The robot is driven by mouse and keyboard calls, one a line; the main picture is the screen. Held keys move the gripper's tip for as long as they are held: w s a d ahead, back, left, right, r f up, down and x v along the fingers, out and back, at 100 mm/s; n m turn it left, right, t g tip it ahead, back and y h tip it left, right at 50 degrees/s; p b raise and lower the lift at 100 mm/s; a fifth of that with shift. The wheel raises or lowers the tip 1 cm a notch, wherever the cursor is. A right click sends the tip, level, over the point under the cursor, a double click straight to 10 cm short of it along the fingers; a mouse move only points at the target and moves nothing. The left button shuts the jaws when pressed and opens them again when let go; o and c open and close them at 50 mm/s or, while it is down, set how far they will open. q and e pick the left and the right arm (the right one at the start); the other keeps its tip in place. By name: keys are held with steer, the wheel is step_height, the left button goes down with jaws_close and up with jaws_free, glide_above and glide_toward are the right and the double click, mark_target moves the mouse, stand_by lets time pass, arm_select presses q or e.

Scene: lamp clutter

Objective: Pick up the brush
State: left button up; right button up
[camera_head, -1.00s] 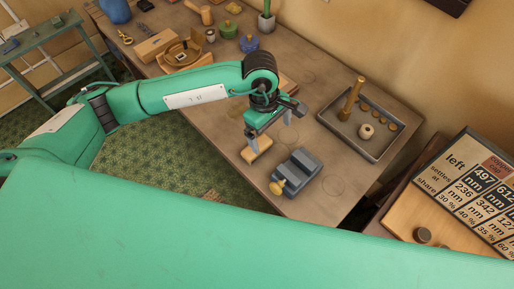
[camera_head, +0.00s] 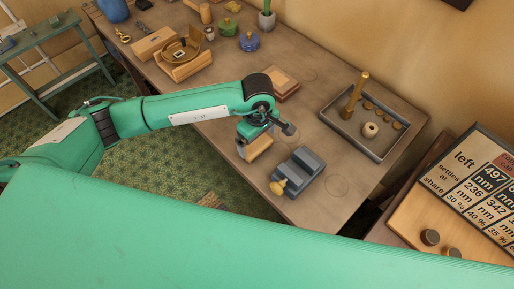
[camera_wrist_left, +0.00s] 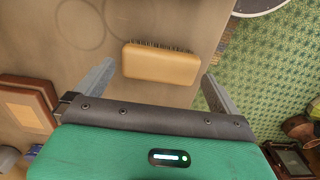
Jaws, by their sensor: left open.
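The brush (camera_wrist_left: 162,64) is a light wooden block with dark bristles along its far side. In the left wrist view it lies on the brown bench, between the two fingers of my left gripper (camera_wrist_left: 158,72) and a little beyond them. There is a gap on either side of it. In the head view the brush (camera_head: 259,147) lies at the bench's front edge, partly hidden by my left gripper (camera_head: 264,140). The gripper is open and empty. My right gripper is not in view.
A grey vise-like block with a brass knob (camera_head: 303,168) stands just right of the brush. A grey tray (camera_head: 342,129) with a brass post lies farther right. Stacked wooden pieces (camera_head: 279,85) lie behind the gripper. The bench's front edge is close to the brush.

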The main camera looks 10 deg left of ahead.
mark_target(257, 144)
arm_select(q)
step_height(257, 144, down, 3)
steer(key=shift+a+f+b, duration=0.1)
steer(key=shift+a+b, duration=0.05)
steer(key=shift+b, duration=0.3)
steer(key=shift+w+f, duration=0.1)
steer(key=shift+f, duration=0.35)
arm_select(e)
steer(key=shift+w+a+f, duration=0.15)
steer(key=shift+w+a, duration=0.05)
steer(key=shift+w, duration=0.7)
arm_select(q)
steer(key=shift+c, duration=0.4)
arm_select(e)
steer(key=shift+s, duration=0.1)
arm_select(q)
steer(key=c, duration=0.6)
steer(key=shift+o, duration=0.2)
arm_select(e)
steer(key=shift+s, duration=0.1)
arm_select(q)
steer(key=shift+r, duration=0.15)
